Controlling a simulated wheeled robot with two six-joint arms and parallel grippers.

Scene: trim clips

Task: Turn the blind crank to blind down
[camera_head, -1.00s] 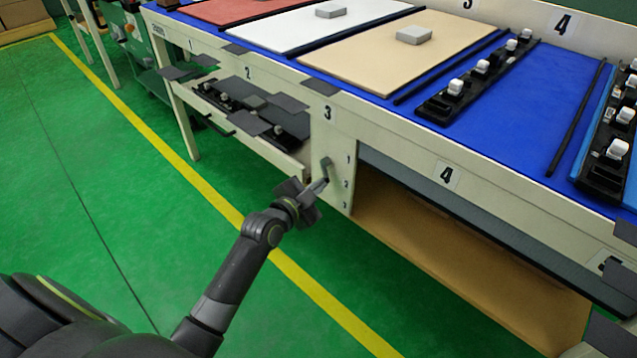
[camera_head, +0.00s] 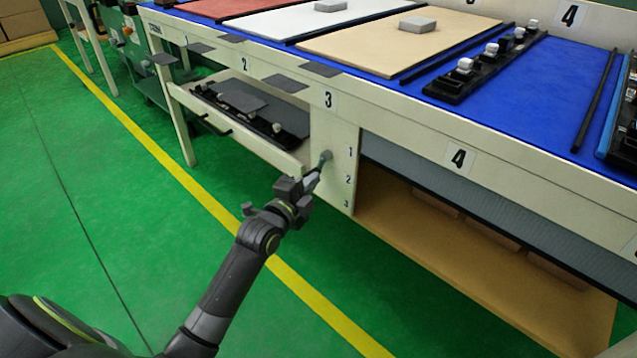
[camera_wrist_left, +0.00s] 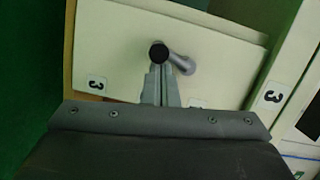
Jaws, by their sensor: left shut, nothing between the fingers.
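The blind crank (camera_head: 326,156) is a small grey crank on the cream side panel beside the numbers 1, 2 and 3. In the left wrist view the crank arm (camera_wrist_left: 181,64) runs left to a round dark knob (camera_wrist_left: 159,53). My left gripper (camera_head: 313,178) is at the crank; in the left wrist view its fingers (camera_wrist_left: 160,80) are together, with their tips at the knob. I cannot tell whether they touch it. The grey blind (camera_head: 480,208) hangs partly down under the table front, with the shelf space below it open. My right gripper is not in view.
The cream workbench (camera_head: 400,118) carries coloured boards and black strips with white parts on a blue top. Left of the panel is an open tray (camera_head: 240,100) holding dark parts. Grey flaps (camera_head: 286,83) stick out from the front edge. Green floor at left is clear.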

